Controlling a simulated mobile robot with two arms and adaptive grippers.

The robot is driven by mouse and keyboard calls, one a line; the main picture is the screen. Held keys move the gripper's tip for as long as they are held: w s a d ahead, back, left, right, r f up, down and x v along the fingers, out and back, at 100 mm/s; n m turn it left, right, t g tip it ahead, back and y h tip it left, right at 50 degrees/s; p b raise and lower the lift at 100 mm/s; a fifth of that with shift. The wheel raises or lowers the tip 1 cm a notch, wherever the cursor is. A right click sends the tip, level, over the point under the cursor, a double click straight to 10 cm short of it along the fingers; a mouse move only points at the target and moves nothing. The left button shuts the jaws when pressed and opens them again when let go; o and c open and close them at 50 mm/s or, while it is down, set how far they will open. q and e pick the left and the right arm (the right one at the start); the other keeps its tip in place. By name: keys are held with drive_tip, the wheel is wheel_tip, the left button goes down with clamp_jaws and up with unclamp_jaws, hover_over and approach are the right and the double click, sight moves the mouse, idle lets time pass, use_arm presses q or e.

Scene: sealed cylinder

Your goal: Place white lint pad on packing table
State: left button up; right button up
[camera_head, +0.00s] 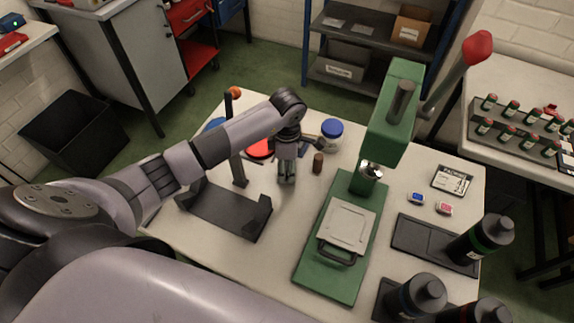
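My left gripper (287,178) points down over the middle of a white-topped table (285,246), which may be the packing table. It is beside a small brown cylinder (318,163) and behind a black stand (226,211). The fingers are small and seen from above, so I cannot tell whether they are open, shut or holding anything. I cannot make out a white lint pad; a pale pad on the pale table would be hard to see. My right gripper is not in view.
A green lever press (325,272) with a grey plate (347,228) stands right of the gripper. A blue-lidded jar (331,132) stands behind. Black bottles (480,238) crowd the right front. A side table (474,97) holds a rack of small bottles.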

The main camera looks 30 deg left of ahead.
sight(287, 168)
use_arm(q)
drive_tip(key=shift+o, duration=0.9)
drive_tip(key=shift+r, duration=0.1)
drive_tip(key=shift+r+p, duration=0.2)
drive_tip(key=shift+p, duration=0.1)
wheel_tip(287, 168, up, 12)
drive_tip(key=p, duration=0.7)
drive_tip(key=shift+s+f, duration=0.15)
